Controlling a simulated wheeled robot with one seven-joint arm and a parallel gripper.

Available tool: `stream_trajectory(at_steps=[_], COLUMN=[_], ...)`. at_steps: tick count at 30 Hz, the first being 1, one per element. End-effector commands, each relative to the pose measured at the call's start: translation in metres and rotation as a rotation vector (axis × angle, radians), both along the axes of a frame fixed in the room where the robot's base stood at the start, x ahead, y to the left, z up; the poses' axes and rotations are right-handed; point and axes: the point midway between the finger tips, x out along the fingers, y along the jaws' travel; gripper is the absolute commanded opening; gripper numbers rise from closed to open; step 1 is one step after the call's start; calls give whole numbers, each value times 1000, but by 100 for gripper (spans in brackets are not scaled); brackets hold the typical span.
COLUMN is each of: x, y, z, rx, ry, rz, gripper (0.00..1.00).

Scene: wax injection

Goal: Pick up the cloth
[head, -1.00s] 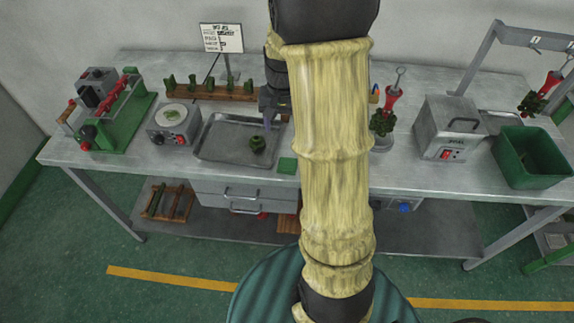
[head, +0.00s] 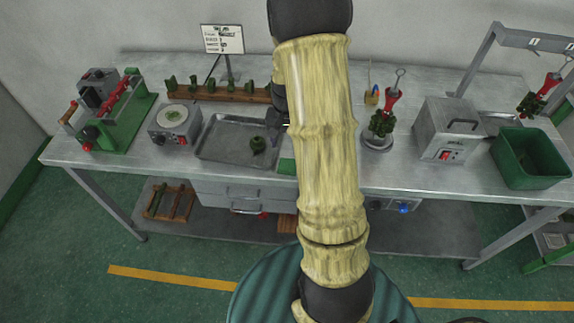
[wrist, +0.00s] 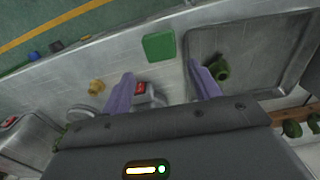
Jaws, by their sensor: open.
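The cloth looks like a small flat green square (head: 286,166) lying on the metal table near its front edge, just right of the tray. My arm hides part of its right side in the head view. In the wrist view the cloth (wrist: 159,46) is fully seen, beyond my fingertips and between their lines. My gripper (wrist: 163,84) is open, with two purple fingers apart and nothing held. It hangs above the table, apart from the cloth. In the head view it is mostly hidden behind my arm.
A metal tray (head: 215,155) with a dark green piece (head: 257,145) lies left of the cloth. A small grey box with a red part (wrist: 148,96) shows between my fingers. A stand with a red-handled green tree (head: 381,120), a grey box (head: 447,130) and a green bin (head: 530,160) are at right.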

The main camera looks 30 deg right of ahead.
Motion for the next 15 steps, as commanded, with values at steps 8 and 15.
stream_trajectory(at_steps=[8,15], x=[0,0], y=[-1,0], z=[-40,-43], rx=[0,-1], ry=[2,-1], rz=[-2,-1], gripper=[62,62])
